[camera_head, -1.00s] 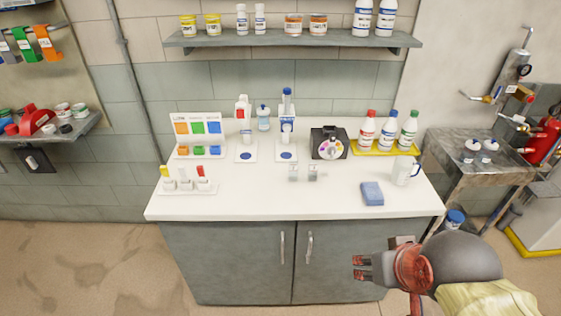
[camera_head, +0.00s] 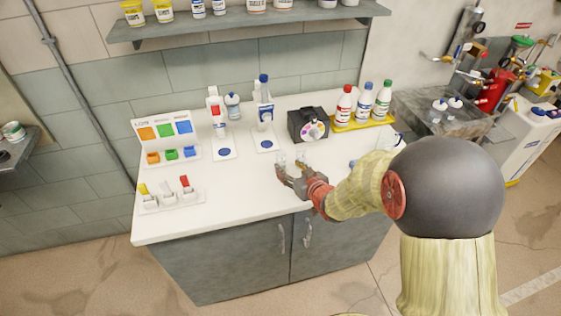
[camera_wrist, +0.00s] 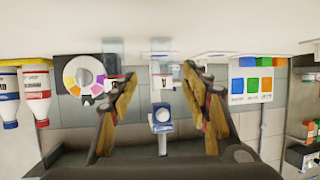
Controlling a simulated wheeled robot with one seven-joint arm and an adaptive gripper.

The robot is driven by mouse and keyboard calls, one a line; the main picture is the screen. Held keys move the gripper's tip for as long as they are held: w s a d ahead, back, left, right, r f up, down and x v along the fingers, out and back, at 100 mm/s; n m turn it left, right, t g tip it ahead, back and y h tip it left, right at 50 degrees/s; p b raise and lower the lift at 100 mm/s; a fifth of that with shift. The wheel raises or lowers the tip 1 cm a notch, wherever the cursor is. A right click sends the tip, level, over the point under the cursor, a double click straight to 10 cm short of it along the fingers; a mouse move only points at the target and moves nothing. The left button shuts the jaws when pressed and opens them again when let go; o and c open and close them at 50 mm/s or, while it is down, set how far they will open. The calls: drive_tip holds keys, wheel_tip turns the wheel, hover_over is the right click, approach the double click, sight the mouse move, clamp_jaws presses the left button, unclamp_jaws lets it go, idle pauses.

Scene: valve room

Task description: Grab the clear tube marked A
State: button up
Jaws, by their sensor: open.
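Two small clear tubes stand side by side near the middle of the white counter in the head view, a left one (camera_head: 281,156) and a right one (camera_head: 300,156). Any letters on them are too small to read, so I cannot tell which is A. My gripper (camera_head: 291,171) is open and empty, low over the counter, with its fingertips close to the tubes and partly covering their lower ends. In the wrist view its two fingers (camera_wrist: 161,78) are spread, and pale, see-through shapes show between and beside the tips. I cannot tell whether the fingers touch a tube.
Behind the tubes stand two white dispensers with blue discs and a black box with a colour wheel (camera_head: 308,125). A yellow tray (camera_head: 372,121) holds three capped bottles. A colour card stand (camera_head: 163,138) and a switch rack (camera_head: 168,200) are at left.

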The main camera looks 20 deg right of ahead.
sight(283, 163)
drive_tip(key=b+x, duration=0.2)
drive_tip(key=x, duration=0.5)
drive_tip(key=shift+w+a+f, duration=0.1)
drive_tip(key=shift+w+f, duration=0.1)
drive_tip(key=shift+f, duration=0.05)
drive_tip(key=c, duration=1.1)
drive_tip(key=shift+r, duration=0.1)
clamp_jaws()
